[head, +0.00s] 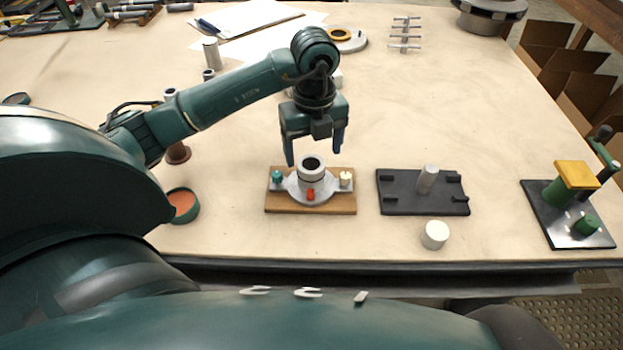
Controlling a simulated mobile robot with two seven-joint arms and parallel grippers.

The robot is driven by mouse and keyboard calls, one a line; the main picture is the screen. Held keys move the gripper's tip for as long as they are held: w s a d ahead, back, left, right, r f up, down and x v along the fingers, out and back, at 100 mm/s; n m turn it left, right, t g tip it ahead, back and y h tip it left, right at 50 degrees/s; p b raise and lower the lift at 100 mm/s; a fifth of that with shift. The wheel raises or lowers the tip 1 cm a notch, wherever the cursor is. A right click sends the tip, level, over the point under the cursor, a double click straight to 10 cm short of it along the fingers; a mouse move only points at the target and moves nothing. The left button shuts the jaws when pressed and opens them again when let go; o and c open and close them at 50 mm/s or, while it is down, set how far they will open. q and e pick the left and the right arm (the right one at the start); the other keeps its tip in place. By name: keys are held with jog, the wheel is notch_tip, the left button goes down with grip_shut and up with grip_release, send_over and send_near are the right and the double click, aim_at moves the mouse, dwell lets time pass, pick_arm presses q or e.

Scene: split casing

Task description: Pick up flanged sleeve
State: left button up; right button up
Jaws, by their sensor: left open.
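A grey sleeve (311,172) with a dark round bore stands upright on a wide flanged grey base on a wooden board (345,204). I cannot tell whether sleeve and base are one piece. A teal knob (277,177), a cream knob (345,178) and a small red part (311,195) sit around it. My left gripper (314,154) is open and points down over the sleeve, its fingers apart on either side of the bore in the picture. My right gripper is out of view.
To the right lie a black fixture plate (400,204) with a grey pin (427,179), a white cylinder (434,235), and a black plate with a green and yellow press (572,182). An orange-filled round dish (184,205) is at left. The table's middle right is clear.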

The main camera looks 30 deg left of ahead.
aim_at(311, 173)
pick_arm(q)
jog(key=f, duration=0.6)
jog(key=shift+s+f+p, duration=0.25)
jog(key=shift+s+p, duration=0.05)
jog(key=shift+s, duration=0.05)
grip_shut()
jog(key=shift+r, duration=0.15)
dwell(0.6)
